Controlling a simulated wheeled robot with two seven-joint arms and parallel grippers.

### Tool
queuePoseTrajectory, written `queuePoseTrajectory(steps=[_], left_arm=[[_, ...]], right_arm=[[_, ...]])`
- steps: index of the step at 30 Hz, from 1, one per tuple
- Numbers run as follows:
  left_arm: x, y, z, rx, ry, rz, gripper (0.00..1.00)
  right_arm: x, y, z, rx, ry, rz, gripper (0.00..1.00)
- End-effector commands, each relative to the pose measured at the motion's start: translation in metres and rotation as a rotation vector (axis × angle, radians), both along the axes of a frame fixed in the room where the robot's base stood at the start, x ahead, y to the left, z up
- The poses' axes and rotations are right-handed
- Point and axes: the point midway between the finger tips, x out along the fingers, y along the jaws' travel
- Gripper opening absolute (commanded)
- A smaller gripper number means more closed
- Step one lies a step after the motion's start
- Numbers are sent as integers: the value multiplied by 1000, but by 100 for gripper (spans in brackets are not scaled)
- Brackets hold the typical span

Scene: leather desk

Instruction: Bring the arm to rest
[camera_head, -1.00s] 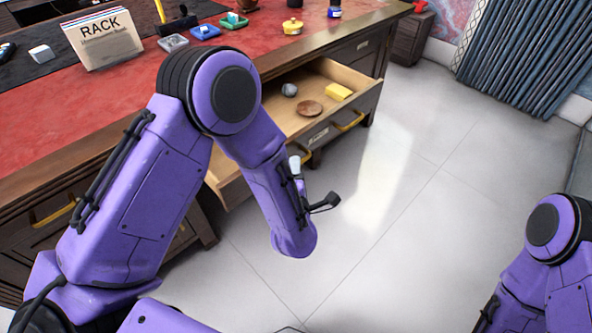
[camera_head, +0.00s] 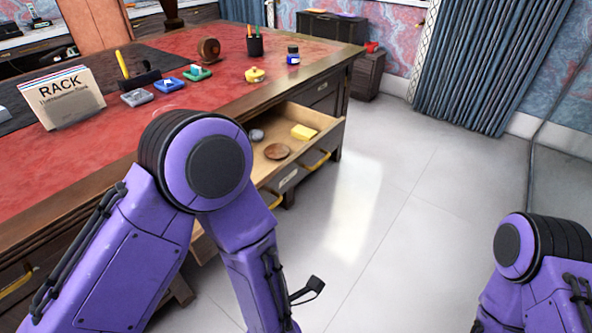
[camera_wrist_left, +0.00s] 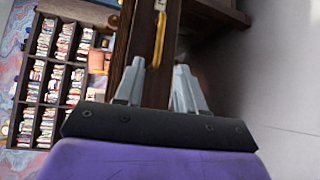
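My left arm (camera_head: 196,175) comes in from the left, bends at the elbow in front of the desk and hangs down past the lower picture edge. Its gripper is outside the head view. In the left wrist view my left gripper (camera_wrist_left: 158,72) has its two grey fingers apart with nothing between them. A dark wooden desk part with a yellow handle (camera_wrist_left: 159,38) lies beyond the fingertips; I cannot tell how far off. My right arm (camera_head: 530,260) shows at the lower right, with its gripper out of view.
The desk (camera_head: 185,118) has an open drawer (camera_head: 318,142) holding a grey ball (camera_head: 256,135), a wooden disc (camera_head: 277,151) and a yellow block (camera_head: 303,131). The floor to the right is clear.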

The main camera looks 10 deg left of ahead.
Motion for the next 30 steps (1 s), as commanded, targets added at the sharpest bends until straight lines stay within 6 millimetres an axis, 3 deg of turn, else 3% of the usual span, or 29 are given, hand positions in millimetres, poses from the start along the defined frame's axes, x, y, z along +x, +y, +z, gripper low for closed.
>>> queuePoseTrajectory(steps=[5,7,9,11,14,16,19,21,24,30], left_arm=[[1,-7,-5,89,60,-51,39],[4,-18,-22,278,193,-189,39],[0,-4,-46,547,405,-357,39],[-25,27,-75,769,654,-530,39],[-87,82,-112,949,983,-760,39],[-129,113,-123,976,1142,-849,39],[-172,147,-126,951,1286,-863,39],[-191,159,-126,934,1340,-855,39],[-204,161,-129,919,1369,-861,39],[-203,161,-132,919,1365,-860,39]], right_arm=[[0,0,0,0,0,0,43],[0,0,0,0,0,0,43],[0,0,14,0,0,0,43],[0,0,37,1,1,0,43],[0,0,65,-1,-1,0,43],[0,0,78,0,-1,0,43],[0,0,92,0,0,0,43],[0,0,98,0,0,0,43],[0,0,100,0,0,0,43],[0,0,97,0,0,0,43]])
